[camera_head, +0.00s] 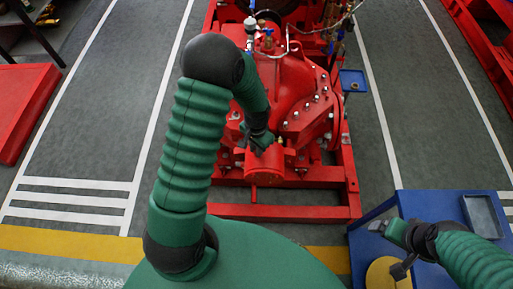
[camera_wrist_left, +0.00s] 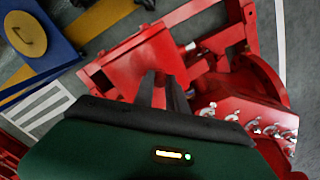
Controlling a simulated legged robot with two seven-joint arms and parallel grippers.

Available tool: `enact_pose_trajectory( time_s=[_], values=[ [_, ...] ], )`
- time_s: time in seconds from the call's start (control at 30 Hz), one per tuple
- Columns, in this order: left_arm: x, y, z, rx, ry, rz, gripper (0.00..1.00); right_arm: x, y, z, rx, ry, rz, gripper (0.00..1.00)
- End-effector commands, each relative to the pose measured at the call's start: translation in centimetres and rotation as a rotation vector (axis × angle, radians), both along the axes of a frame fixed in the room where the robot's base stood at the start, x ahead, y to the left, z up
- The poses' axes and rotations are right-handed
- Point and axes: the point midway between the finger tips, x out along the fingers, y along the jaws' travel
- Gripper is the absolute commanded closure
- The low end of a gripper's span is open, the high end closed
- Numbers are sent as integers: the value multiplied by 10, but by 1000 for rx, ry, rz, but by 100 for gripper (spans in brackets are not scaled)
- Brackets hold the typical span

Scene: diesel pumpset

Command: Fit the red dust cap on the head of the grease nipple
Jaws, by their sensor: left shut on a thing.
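My left gripper (camera_head: 264,142) reaches down to the red pump (camera_head: 295,90), just above the red cylindrical housing (camera_head: 264,168) at its near end. A small pale, brassy tip that looks like the grease nipple (camera_head: 281,140) shows just right of the gripper. In the left wrist view, the dark fingers of my left gripper (camera_wrist_left: 165,90) are close together over red metal. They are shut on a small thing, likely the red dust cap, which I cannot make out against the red. My right gripper (camera_head: 392,231) is over the blue table, its jaws unclear.
The blue table (camera_head: 420,207) at the lower right bears a grey tray (camera_head: 482,215) and a yellow disc (camera_head: 388,275). Bolts and a flange (camera_wrist_left: 250,110) stand right of the fingers in the wrist view. The red base frame (camera_head: 290,212) edges the pump; grey floor lies left.

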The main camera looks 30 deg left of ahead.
Motion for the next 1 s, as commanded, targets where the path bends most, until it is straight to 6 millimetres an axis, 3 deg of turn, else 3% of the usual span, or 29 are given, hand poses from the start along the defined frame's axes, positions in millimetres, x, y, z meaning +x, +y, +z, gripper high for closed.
enact_pose_trajectory(
  time_s=[0.07, 0.1, 0.27, 0.53, 0.67, 0.77, 1.0],
  values=[
    [0, 0, 0, 0, 1, 0, 100, 0, 0, 0, 0, 0, 0, 14],
    [0, 0, 0, 0, 1, 0, 78, 0, 0, 0, 0, 0, 0, 14],
    [0, 0, 0, 0, 1, 0, 58, 0, 0, 0, 0, 0, 0, 14],
    [0, 0, 1, 0, 0, 0, 58, 0, 0, 0, 0, 0, 0, 14],
    [1, 0, 11, 0, -3, 0, 58, 0, 0, 3, 0, 0, 0, 14],
    [1, 1, 33, 1, -5, 1, 58, 0, 0, 7, 0, 0, 0, 14],
    [2, 0, 104, 1, -5, 0, 58, 0, 0, 19, 0, 0, 0, 14]
  ],
)
